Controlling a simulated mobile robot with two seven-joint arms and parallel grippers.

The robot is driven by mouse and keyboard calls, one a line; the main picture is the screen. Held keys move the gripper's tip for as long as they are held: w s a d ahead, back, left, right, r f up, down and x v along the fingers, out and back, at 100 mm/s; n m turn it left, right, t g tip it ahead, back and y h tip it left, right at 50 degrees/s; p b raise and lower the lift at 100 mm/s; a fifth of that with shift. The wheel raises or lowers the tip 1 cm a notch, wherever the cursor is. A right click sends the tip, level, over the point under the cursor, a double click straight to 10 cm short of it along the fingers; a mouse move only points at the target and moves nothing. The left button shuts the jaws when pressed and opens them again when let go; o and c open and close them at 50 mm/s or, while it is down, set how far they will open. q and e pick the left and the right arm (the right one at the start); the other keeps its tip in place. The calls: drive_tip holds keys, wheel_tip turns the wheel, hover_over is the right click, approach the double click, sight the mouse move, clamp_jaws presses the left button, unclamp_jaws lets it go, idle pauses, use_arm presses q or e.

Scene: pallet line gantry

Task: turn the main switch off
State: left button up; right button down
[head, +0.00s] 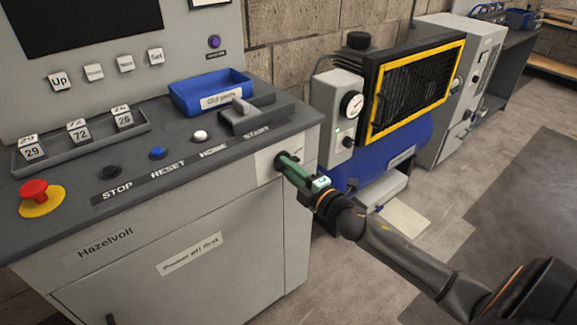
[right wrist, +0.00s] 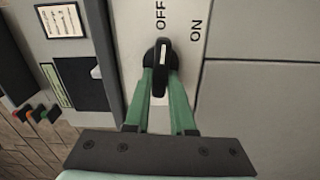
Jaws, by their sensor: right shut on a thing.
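The main switch is a black knob (right wrist: 158,66) with a white mark, on a pale plate (right wrist: 192,75) lettered OFF and ON. In the right wrist view the knob lies lengthwise up the picture, its marked end toward the OFF lettering; ON is to the upper right. My right gripper (right wrist: 160,84) has its green fingers on both sides of the knob and is shut on it. In the head view the right gripper (head: 283,162) reaches the switch plate (head: 268,165) at the right end of the grey console; its fingers hide most of the knob. My left gripper is not in view.
The console top (head: 180,171) carries a red emergency button (head: 35,190), labelled buttons, number blocks and a blue tray (head: 210,92). A blue compressor (head: 400,145) with a yellow-framed grille stands to the right. Open floor (head: 490,200) lies at the right.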

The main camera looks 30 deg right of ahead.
drive_tip(key=shift+f+n, duration=0.1)
drive_tip(key=shift+n, duration=0.6)
drive_tip(key=c, duration=0.8)
unclamp_jaws()
drive_tip(key=shift+o, duration=0.2)
drive_tip(key=s+d, duration=0.1)
drive_tip(key=s, duration=1.1)
drive_tip(key=shift+s, duration=0.25)
